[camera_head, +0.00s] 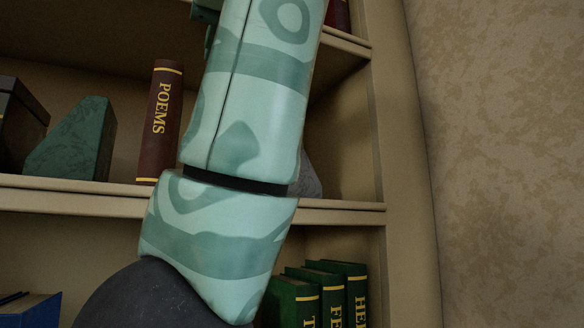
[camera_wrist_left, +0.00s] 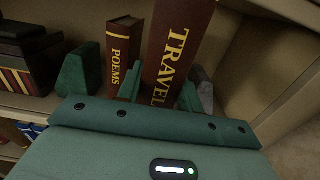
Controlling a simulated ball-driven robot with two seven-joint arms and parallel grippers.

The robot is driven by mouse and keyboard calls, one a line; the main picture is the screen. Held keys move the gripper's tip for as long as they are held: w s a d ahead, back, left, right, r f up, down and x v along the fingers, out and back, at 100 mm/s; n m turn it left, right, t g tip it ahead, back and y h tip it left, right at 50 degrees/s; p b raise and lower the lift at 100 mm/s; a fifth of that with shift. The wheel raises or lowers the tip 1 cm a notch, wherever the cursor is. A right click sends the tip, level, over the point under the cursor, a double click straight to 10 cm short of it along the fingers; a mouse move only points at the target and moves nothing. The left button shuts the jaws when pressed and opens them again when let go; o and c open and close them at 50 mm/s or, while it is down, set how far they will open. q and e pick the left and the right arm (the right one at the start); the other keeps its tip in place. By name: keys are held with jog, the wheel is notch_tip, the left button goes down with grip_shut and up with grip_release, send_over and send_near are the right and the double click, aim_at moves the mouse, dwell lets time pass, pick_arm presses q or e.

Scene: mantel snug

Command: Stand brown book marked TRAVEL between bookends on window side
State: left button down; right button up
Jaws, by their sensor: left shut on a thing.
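The brown book marked TRAVEL (camera_wrist_left: 178,45) is upright with a slight tilt in the left wrist view, its spine facing me. My left gripper (camera_wrist_left: 160,92) is shut on it, one finger on each side. Whether its bottom touches the shelf is hidden. Left of it stands the brown POEMS book (camera_wrist_left: 122,48), also in the head view (camera_head: 160,122). A dark green bookend (camera_head: 75,140) stands farther left, and a grey bookend (camera_head: 310,178) is at the right. My arm hides TRAVEL in the head view. My right gripper is not in view.
A dark box (camera_head: 20,120) sits at the shelf's left. The shelf edge (camera_head: 80,199) runs across, with an upright side panel (camera_head: 395,130) at right. Green books (camera_head: 330,295) and a blue book (camera_head: 30,310) are on the shelf below.

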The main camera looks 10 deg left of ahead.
pick_arm(q)
jog(key=p+x, duration=0.3)
jog(key=x, duration=0.8)
jog(key=shift+w+a+p, duration=0.1)
jog(key=shift+w+p, duration=0.05)
jog(key=shift+p, duration=0.2)
notch_tip(320, 180, down, 3)
jog(key=shift+b, duration=0.5)
jog(key=shift+d+f, duration=0.3)
jog(key=shift+f, duration=0.2)
notch_tip(320, 180, down, 2)
jog(key=shift+f, duration=0.25)
jog(key=shift+a+f, duration=0.15)
jog(key=shift+f, duration=0.1)
jog(key=shift+w+a+f, duration=0.1)
jog(key=shift+w+f, duration=0.05)
jog(key=shift+f, duration=0.05)
